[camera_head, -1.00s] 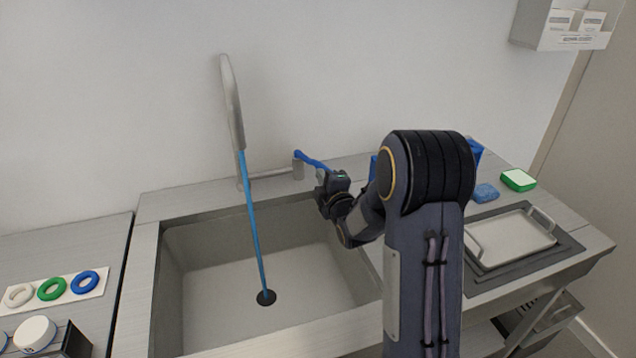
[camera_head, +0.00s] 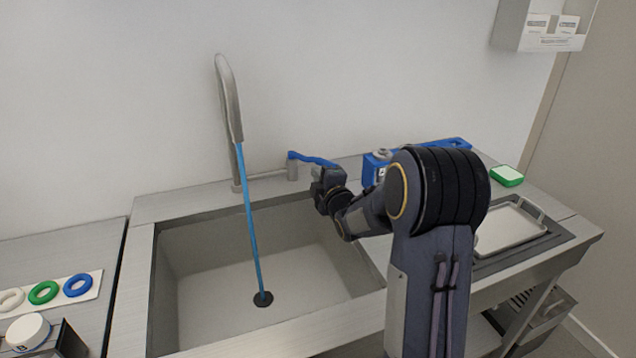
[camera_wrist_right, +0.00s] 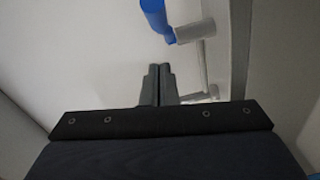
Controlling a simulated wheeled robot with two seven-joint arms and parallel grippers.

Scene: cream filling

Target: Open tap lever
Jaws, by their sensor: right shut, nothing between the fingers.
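The tap (camera_head: 229,110) stands behind the sink, with a tall grey spout. A blue stream (camera_head: 249,220) runs from the spout down to the drain. The blue tap lever (camera_head: 312,158) sits on a grey post to the right of the spout and points right. The lever also shows at the top of the right wrist view (camera_wrist_right: 156,18). My right gripper (camera_head: 318,190) is just below and right of the lever in the head view. In the right wrist view its fingers (camera_wrist_right: 159,72) are shut and empty, apart from the lever. My left gripper is not in view.
The sink basin (camera_head: 215,270) lies below the tap. To the right are a blue object (camera_head: 376,168), a green and white sponge-like block (camera_head: 507,176) and a metal tray (camera_head: 506,228). Coloured rings (camera_head: 43,292) lie on the left counter. A box holder (camera_head: 545,28) hangs at upper right.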

